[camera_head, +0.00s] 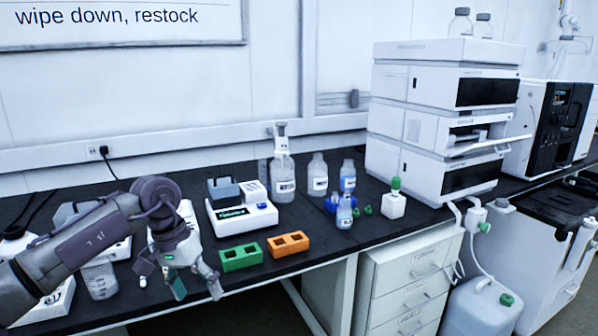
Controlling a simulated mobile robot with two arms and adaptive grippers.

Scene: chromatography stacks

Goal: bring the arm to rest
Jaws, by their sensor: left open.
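My left arm comes in from the left over the black bench (305,262). My left gripper (196,287) hangs with its fingers pointing down near the bench's front edge. Its fingers are apart and nothing shows between them. It is to the left of a green block (241,258) with openings in its top and does not appear to touch it. My right gripper is not in view.
An orange block (288,245) stands beside the green one. Behind are a white instrument (242,217) and several bottles (283,182). A chromatography stack (440,125) stands at right. A beaker (100,281) is partly behind my arm. Bare bench lies right of the orange block.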

